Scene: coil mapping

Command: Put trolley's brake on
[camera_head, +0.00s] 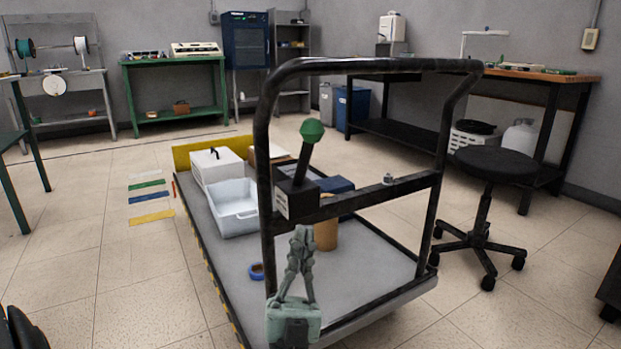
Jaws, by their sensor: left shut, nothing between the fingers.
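The trolley (375,296) stands in the middle of the room with its black tubular handle frame (370,66) towards me. A brake lever (304,163) with a green knob (312,131) rises from a black box (296,199) on the frame's left side. The lever stands nearly upright, leaning slightly right. My left gripper (303,233) points up, just below the lever box and in front of the frame's left part. Its fingers are shut and empty, clear of the knob. My right gripper is out of view.
The trolley carries a white box (215,168), a pale bin (234,208), a blue ring (256,271) and other items. A black stool (497,163) stands to the right. Workbenches line the walls. Floor is open left of the trolley.

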